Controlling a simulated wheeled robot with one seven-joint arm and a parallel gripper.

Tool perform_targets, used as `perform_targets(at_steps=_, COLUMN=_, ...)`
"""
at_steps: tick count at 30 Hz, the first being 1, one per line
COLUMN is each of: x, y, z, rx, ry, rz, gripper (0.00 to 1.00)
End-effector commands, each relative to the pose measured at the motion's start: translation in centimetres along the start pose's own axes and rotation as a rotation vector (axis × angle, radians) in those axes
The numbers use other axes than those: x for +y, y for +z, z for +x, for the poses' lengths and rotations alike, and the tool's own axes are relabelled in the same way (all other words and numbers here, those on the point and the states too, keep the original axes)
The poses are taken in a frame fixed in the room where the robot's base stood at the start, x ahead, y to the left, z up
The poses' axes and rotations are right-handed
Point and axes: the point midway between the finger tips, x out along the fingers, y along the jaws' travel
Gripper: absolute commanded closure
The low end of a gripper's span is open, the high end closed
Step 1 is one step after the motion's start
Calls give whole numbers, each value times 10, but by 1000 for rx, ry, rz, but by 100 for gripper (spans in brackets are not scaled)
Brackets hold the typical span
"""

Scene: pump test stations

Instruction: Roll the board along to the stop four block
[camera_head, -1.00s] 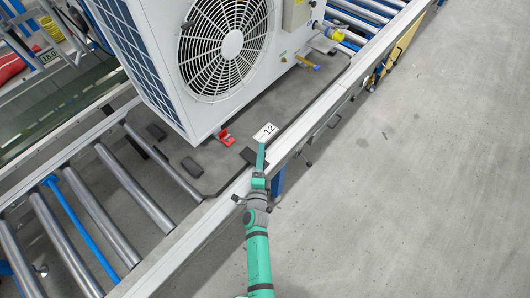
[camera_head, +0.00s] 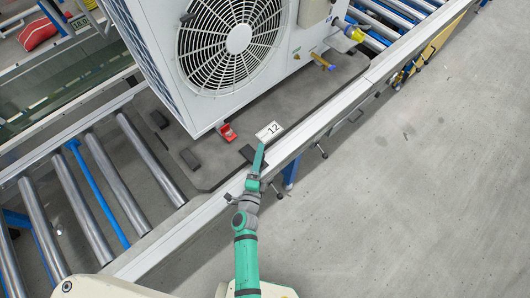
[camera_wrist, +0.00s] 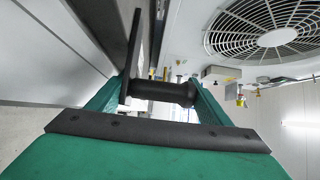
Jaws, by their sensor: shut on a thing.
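The board (camera_head: 300,97) is a dark grey plate on the roller conveyor, with a white fan unit (camera_head: 240,60) standing on it. A white label reading 12 (camera_head: 269,131) is at its near edge by the rail. My gripper (camera_head: 259,158) is at that edge, beside the label. In the wrist view, the two green fingers of my gripper (camera_wrist: 155,88) are shut on a black, round handle (camera_wrist: 162,93). Where the handle joins the board is not clear. I cannot pick out a stop four block in these views.
Bare rollers (camera_head: 116,190) and a blue strip (camera_head: 99,195) lie to the lower left of the board. A pale rail (camera_head: 335,112) runs along the near side. Small dark blocks (camera_head: 190,158) and a red part (camera_head: 228,133) sit on the board. The right floor (camera_head: 430,180) is clear.

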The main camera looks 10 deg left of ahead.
Motion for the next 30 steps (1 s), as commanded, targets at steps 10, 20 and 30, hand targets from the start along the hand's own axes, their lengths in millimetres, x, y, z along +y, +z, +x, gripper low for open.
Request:
perform_targets(at_steps=10, x=2, y=25, z=-29, rx=-11, ry=5, rz=0, gripper=90)
perform_targets(at_steps=20, x=2, y=44, z=-53, rx=-12, ry=6, rz=1, gripper=90)
perform_targets(at_steps=30, x=2, y=64, z=-79, rx=-13, ry=7, rz=1, gripper=90)
